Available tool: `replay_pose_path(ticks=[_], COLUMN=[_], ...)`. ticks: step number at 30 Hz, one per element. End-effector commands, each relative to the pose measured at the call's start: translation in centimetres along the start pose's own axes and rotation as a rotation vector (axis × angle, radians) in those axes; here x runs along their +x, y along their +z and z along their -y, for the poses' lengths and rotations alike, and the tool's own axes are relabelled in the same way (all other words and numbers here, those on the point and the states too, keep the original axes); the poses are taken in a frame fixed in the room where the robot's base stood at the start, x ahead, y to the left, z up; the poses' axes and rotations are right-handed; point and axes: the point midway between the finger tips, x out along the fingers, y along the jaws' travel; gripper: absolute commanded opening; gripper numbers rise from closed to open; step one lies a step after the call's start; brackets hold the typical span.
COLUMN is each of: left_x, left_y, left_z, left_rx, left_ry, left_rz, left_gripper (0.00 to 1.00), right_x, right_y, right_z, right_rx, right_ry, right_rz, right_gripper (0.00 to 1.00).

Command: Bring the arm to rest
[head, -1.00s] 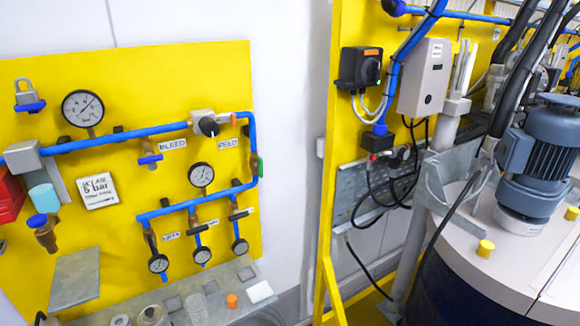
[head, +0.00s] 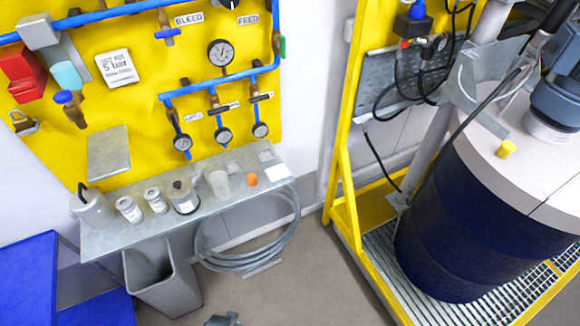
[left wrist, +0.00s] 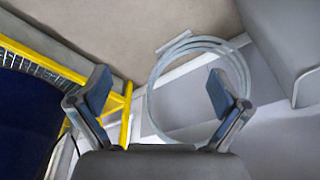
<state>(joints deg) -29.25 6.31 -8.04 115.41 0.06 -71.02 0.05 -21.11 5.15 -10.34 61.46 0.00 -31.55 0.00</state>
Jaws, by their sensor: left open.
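My left gripper (left wrist: 158,95) shows in the left wrist view with its two blue-padded fingers spread wide apart. It is open and nothing is between the fingers. Beyond it, a coiled clear hose (left wrist: 152,95) shows near the wall. In the head view, a small grey part at the bottom edge (head: 222,319) looks like the tip of my arm or gripper, mostly cut off. My right gripper is in neither view.
A grey shelf (head: 235,195) with cans and cups runs below the yellow gauge panel (head: 60,150). A grey bin (head: 165,285) and blue boxes (head: 28,270) stand below left. A dark blue drum (head: 470,220) stands in a yellow frame (head: 343,200) at right. Floor (head: 300,290) between is clear.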

Motion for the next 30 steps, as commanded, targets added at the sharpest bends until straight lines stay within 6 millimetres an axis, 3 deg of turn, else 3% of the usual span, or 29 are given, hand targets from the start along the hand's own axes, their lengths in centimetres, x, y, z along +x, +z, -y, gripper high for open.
replay_pose_path(ticks=[6,9,12,15,18,30], left_x=[10.4,14.7,17.4,18.8,19.4,19.5], left_y=[5.7,9.5,12.8,15.1,16.2,16.4], left_z=[-0.5,-0.7,-0.8,-0.9,-0.9,-0.9], left_rx=[0.009,0.014,0.019,0.022,0.023,0.023], left_ry=[0.006,0.009,0.011,0.012,0.013,0.013], left_rz=[0.057,0.079,0.096,0.105,0.108,0.109], left_gripper=[1.0,1.0,1.0,1.0,1.0,1.0], right_x=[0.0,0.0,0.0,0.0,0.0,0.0], right_y=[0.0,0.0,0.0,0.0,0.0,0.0], right_z=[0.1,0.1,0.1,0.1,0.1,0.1], right_rx=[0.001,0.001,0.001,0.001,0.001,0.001], right_ry=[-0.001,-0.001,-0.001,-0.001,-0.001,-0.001], right_rz=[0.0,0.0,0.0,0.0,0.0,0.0], right_gripper=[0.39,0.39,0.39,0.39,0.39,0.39])
